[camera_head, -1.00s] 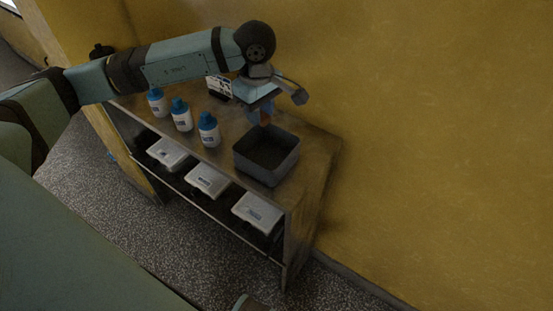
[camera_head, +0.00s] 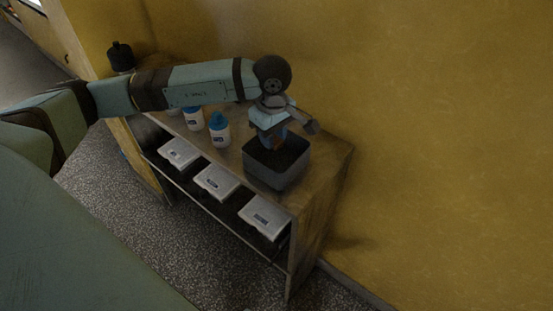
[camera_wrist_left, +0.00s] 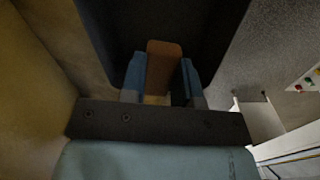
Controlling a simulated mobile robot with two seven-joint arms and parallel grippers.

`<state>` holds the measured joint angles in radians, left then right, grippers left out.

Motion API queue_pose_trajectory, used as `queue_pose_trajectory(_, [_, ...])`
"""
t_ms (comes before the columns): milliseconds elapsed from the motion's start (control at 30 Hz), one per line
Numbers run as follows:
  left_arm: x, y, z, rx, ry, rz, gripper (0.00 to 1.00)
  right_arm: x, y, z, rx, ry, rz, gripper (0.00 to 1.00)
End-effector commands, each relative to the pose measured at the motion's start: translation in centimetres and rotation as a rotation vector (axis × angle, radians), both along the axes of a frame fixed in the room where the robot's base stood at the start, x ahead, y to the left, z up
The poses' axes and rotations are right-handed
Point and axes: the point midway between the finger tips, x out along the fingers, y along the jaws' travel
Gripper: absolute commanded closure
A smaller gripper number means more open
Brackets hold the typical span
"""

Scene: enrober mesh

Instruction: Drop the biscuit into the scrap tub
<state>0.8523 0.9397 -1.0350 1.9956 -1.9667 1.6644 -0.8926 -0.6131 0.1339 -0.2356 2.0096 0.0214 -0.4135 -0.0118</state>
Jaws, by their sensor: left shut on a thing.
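The scrap tub (camera_head: 277,176) is a dark grey open box on the right end of the wooden shelf top. My left gripper (camera_head: 277,142) points down over the tub's opening, at about its back rim. In the left wrist view my left gripper (camera_wrist_left: 162,80) is shut on the biscuit (camera_wrist_left: 163,62), a flat brown piece held between two blue fingers. The dark tub (camera_wrist_left: 108,20) fills the space beyond the biscuit. In the head view the biscuit is mostly hidden by the gripper. My right gripper is not in view.
White bottles with blue caps (camera_head: 219,130) stand left of the tub. White lidded boxes (camera_head: 215,181) sit on the shelf below. A yellow wall (camera_head: 440,130) rises close behind. A dark round object (camera_head: 121,57) is at the far left end.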

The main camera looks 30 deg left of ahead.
Motion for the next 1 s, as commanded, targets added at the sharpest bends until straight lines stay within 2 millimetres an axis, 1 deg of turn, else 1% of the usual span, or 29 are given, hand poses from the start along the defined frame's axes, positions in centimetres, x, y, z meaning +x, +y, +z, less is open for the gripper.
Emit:
queue_pose_trajectory(167, [0.0,0.0,0.0,0.000,0.000,0.000,0.85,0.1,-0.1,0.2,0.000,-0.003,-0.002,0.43])
queue_pose_trajectory(200, [0.0,0.0,0.0,0.000,0.000,0.000,0.69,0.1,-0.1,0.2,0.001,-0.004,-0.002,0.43])
queue_pose_trajectory(267, [0.0,0.0,0.0,0.000,0.000,0.000,0.55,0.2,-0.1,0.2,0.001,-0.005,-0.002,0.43])
queue_pose_trajectory(300, [0.0,0.0,0.0,0.000,0.000,0.000,0.46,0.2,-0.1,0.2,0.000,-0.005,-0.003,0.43])
queue_pose_trajectory(333, [0.0,0.0,0.0,0.000,0.000,0.000,0.42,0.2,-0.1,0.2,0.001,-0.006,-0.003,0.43])
queue_pose_trajectory(600, [0.0,0.0,0.1,0.000,0.000,0.000,0.42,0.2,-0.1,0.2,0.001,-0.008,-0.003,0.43])
queue_pose_trajectory(733, [0.0,0.0,1.0,0.001,-0.001,-0.001,0.42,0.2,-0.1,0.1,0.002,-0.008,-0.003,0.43])
queue_pose_trajectory(867, [0.1,0.0,3.3,0.001,-0.004,0.000,0.42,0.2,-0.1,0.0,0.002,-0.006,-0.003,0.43])
queue_pose_trajectory(1000, [0.1,0.0,6.6,0.000,-0.004,-0.001,0.42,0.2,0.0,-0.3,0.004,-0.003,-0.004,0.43])
